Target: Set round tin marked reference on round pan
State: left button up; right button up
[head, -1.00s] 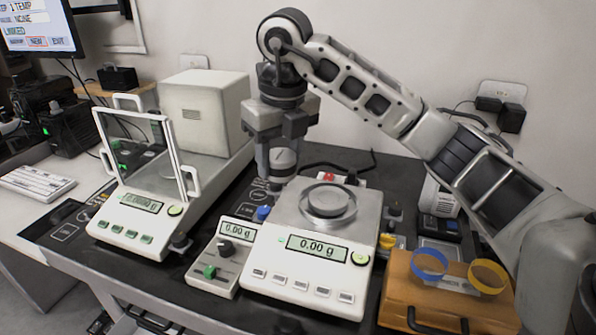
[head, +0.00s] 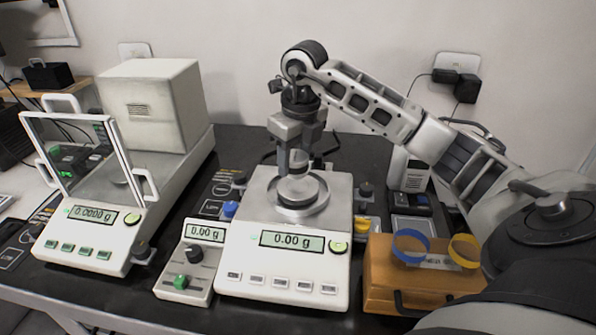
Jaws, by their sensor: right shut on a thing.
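The round pan (head: 317,203) is a shallow metal dish on the top plate of the middle balance (head: 283,247), whose display reads 0.00 g. My right gripper (head: 298,172) points straight down and is shut on a small round metal tin (head: 297,188). The tin is over the pan, in line with its middle. I cannot tell whether the tin touches the pan or hangs just above it, and no marking on it is readable. My left gripper is not in view.
A balance with a glass draft shield (head: 78,160) stands at left. A small control box (head: 190,262) is left of the middle balance. An orange-brown case (head: 388,281) with a blue ring (head: 397,250) and a yellow ring (head: 465,264) lies at right, below my right arm.

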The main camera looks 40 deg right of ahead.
aim_at(298, 173)
jog(key=shift+d+f, duration=0.4)
jog(key=shift+f, duration=1.65)
jog(key=o, duration=1)
jog(key=r, duration=0.4)
jog(key=s+r, duration=0.1)
jog(key=r, duration=0.7)
jog(key=shift+s, duration=0.25)
